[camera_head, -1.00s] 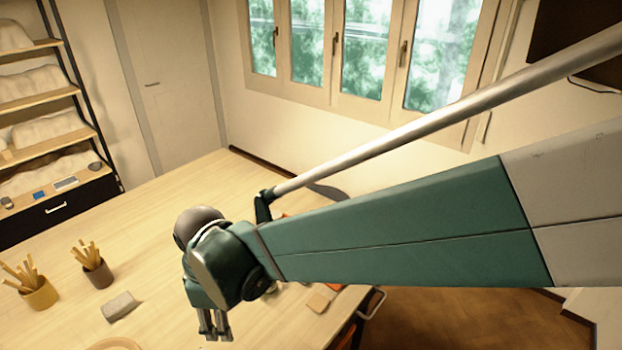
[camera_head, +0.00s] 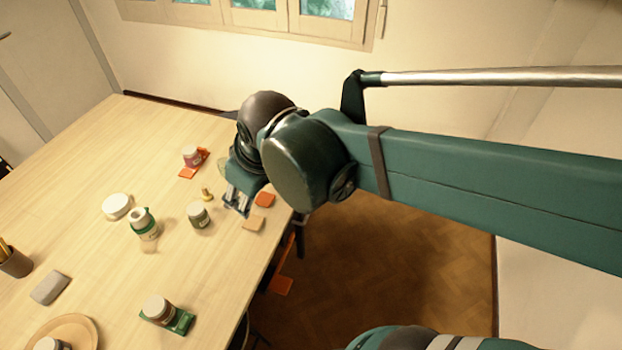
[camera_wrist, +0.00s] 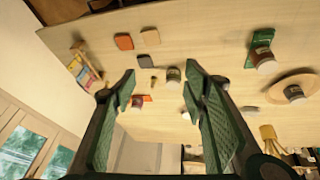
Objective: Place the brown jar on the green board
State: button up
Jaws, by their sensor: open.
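A white-lidded jar with a brownish-red body (camera_head: 157,308) appears to stand on one end of the green board (camera_head: 182,322) near the table's front edge. The same jar (camera_wrist: 264,60) and board (camera_wrist: 262,37) show at upper right in the wrist view. Another jar (camera_head: 48,344), cut off by the frame, sits on a round plate (camera_head: 82,326); it looks dark brown in the wrist view (camera_wrist: 294,93). I cannot tell for sure which is the brown jar. My gripper (camera_head: 236,205) is open and empty above the table's right side, away from both.
A dark grey-green jar (camera_head: 198,215), a green-white bottle (camera_head: 144,226), a white round thing (camera_head: 116,206) and a small brass piece (camera_head: 207,194) stand near my gripper. A reddish jar (camera_head: 191,156) is by an orange-red board (camera_head: 188,172). The table's middle front is mostly clear.

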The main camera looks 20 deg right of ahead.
jog(key=s+d+r+m+t, duration=0.1)
jog(key=s+d+m, duration=0.1)
jog(key=d, duration=0.4)
jog(key=s+d+r+m+t+h, duration=0.1)
jog(key=s+d+m, duration=0.1)
jog(key=d+m, duration=0.2)
jog(key=d, duration=0.3)
jog(key=shift+s+d+m+t, duration=0.15)
jog(key=shift+d+m+t, duration=0.15)
jog(key=shift+m, duration=0.1)
